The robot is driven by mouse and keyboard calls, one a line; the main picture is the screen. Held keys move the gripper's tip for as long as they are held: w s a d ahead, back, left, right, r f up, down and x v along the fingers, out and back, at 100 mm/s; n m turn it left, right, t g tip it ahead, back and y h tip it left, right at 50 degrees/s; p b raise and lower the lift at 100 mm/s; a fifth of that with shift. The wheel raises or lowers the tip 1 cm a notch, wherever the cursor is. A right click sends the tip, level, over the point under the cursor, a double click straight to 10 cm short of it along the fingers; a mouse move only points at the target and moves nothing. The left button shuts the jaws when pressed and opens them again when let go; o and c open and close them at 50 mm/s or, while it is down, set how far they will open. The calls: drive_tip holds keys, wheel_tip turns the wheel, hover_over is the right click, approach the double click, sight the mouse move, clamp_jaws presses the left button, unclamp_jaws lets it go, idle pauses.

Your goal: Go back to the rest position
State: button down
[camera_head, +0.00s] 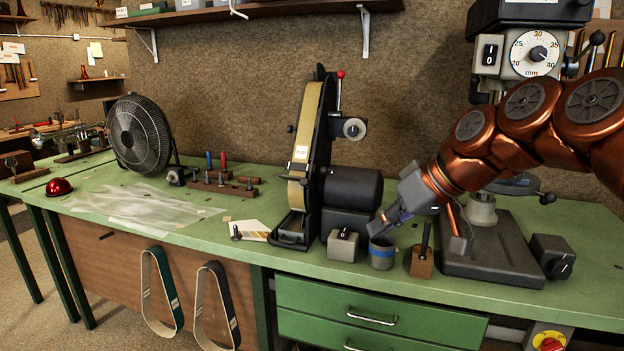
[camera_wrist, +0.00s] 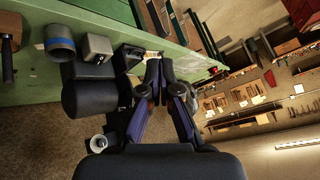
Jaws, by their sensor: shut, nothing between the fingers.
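My gripper (camera_head: 378,229) is at the end of my copper-coloured arm, which reaches in from the right. In the head view its fingertips show just above and behind the rim of a grey cup with a blue band (camera_head: 382,254). In the wrist view the fingers (camera_wrist: 160,70) lie together, shut and empty. There the cup (camera_wrist: 59,43) stands off to the left, apart from the fingers. The gripper is over the green workbench (camera_head: 345,272), between the belt sander (camera_head: 313,160) and the drill press base (camera_head: 492,258).
A grey switch box (camera_head: 342,245) and a wooden block with a dark rod (camera_head: 422,262) flank the cup. A black control box (camera_head: 552,258) stands at right. A fan (camera_head: 138,133) and a red dome (camera_head: 59,187) are at left. A shelf (camera_head: 260,10) hangs above.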

drive_tip(key=s+d+f+m+g+h+p, duration=0.1)
drive_tip(key=s+f, duration=0.4)
drive_tip(key=s, duration=0.5)
drive_tip(key=s+d+f+m+g+h+p, duration=0.2)
drive_tip(key=s+f, duration=0.4)
drive_tip(key=s, duration=0.4)
drive_tip(key=s+d+f+m+g+h+p, duration=0.2)
drive_tip(key=s+d+f+g+h+p, duration=0.1)
drive_tip(key=s, duration=0.6)
wheel_tip(320, 180, down, 2)
drive_tip(key=shift+s+d+f+g+h+p, duration=0.2)
drive_tip(key=shift+s+d+g+h+p, duration=0.15)
drive_tip(key=shift+p, duration=0.5)
